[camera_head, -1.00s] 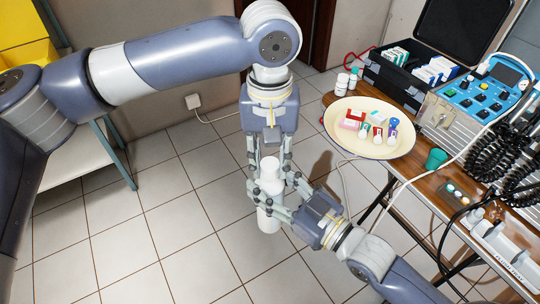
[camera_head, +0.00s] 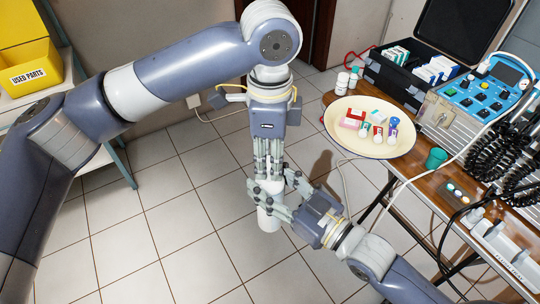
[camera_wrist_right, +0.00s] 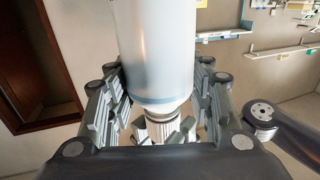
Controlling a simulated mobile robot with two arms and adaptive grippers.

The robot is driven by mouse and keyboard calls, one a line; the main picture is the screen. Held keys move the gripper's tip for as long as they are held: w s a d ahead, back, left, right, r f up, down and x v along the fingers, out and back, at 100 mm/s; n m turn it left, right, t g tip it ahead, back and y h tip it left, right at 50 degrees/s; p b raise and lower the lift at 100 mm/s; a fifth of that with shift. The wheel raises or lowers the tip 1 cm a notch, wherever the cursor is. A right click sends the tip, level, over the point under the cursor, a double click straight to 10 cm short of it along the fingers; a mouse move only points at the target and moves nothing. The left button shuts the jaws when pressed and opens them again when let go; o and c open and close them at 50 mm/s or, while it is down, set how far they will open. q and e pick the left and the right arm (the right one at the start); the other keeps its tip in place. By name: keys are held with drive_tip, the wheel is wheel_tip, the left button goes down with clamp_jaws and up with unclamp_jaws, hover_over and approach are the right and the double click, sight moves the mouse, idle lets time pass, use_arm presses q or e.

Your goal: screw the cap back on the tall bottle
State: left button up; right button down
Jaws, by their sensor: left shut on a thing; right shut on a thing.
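The tall white bottle (camera_head: 268,219) is held upright above the floor, its lower part showing below my right gripper (camera_head: 272,192). My right gripper is shut around the bottle; in the right wrist view the large pale bottle (camera_wrist_right: 155,45) stands between its fingers. My left gripper (camera_head: 269,176) points straight down over the bottle's top, shut on the cap. Its fingers hide the cap in the head view. The ribbed white cap (camera_wrist_right: 163,129) shows at the bottle's narrow end in the right wrist view, with grey fingertips beside it. Whether it is fully seated cannot be told.
A wooden table (camera_head: 428,172) at the right carries a cream dish (camera_head: 350,146) of small items, a green cup (camera_head: 436,158), a black case (camera_head: 395,82) and a blue device (camera_head: 490,90). A yellow bin (camera_head: 28,66) is at the far left. The held bottle is clear of the table.

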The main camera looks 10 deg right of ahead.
use_arm(q)
drive_tip(key=m, duration=0.6)
drive_tip(key=shift+w+m, duration=0.1)
drive_tip(key=shift+m, duration=0.2)
drive_tip(key=m, duration=0.4)
drive_tip(key=shift+m, duration=0.4)
drive_tip(key=m, duration=1.2)
drive_tip(key=o, duration=0.8)
drive_tip(key=shift+c, duration=0.2)
wheel_tip(320, 180, up, 12)
drive_tip(key=shift+d+f, duration=0.1)
drive_tip(key=shift+f, duration=0.05)
